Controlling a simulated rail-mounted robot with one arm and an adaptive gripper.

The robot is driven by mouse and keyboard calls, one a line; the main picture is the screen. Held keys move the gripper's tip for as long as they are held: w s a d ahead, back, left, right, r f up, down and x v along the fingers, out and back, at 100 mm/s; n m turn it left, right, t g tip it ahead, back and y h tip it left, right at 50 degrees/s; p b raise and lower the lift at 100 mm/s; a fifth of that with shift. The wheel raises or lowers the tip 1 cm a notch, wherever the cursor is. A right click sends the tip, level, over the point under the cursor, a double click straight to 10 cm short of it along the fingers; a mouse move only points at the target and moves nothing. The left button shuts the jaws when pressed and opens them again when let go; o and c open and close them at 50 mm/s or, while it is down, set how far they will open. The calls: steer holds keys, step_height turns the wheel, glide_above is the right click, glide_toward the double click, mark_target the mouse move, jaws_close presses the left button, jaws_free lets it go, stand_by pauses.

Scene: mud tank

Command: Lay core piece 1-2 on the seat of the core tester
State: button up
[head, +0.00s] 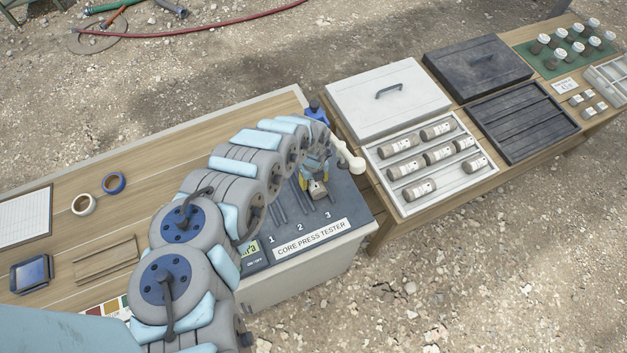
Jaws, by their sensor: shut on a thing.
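My gripper (315,184) reaches down over the core press tester (346,212) and is shut on a short, pale core piece (318,191). The writing on the piece is too small to read. It is over the dark top of the tester, behind the number 3 end of the label. I cannot tell whether it touches the surface below. Dark bars run along the tester's top behind the numbers 1, 2 and 3. My arm and gripper hide part of the tester, and I cannot make out the seat clearly.
A white core tray (402,208) with several labelled pieces stands to the right, its lid (390,105) behind it. A black tray (530,130) looks empty. A white rounded part (350,158) rises beside my gripper.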

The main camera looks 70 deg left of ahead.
steer(key=shift+f+b, duration=0.3)
stand_by(0.4)
steer(key=o, duration=1.2)
steer(key=shift+r, duration=0.15)
steer(key=shift+a+r, duration=0.15)
steer(key=shift+r, duration=5.7)
